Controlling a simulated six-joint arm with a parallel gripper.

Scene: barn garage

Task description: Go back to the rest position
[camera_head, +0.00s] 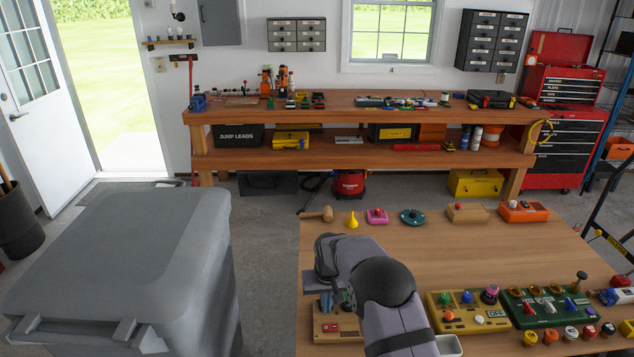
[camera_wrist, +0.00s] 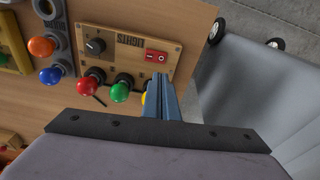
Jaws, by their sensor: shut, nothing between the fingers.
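My gripper (camera_wrist: 160,82) is shut, with its two blue-grey fingers together and nothing between them. In the wrist view it is over the edge of a wooden panel (camera_wrist: 128,32) labelled LIGHTS, which has a black knob, a red switch and red, green and yellow balls. The yellow ball is partly hidden by the fingers. In the head view my gripper (camera_head: 326,302) points down over the same panel (camera_head: 345,336) at the table's near left. I cannot tell whether the fingertips touch it. My arm covers part of the table there.
The wooden table (camera_head: 450,250) has a yellow panel (camera_head: 470,313) and a green panel (camera_head: 545,307) right of my arm. Small devices line its far edge. A large grey bin (camera_head: 115,250) stands left of the table. The table's middle is mostly clear.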

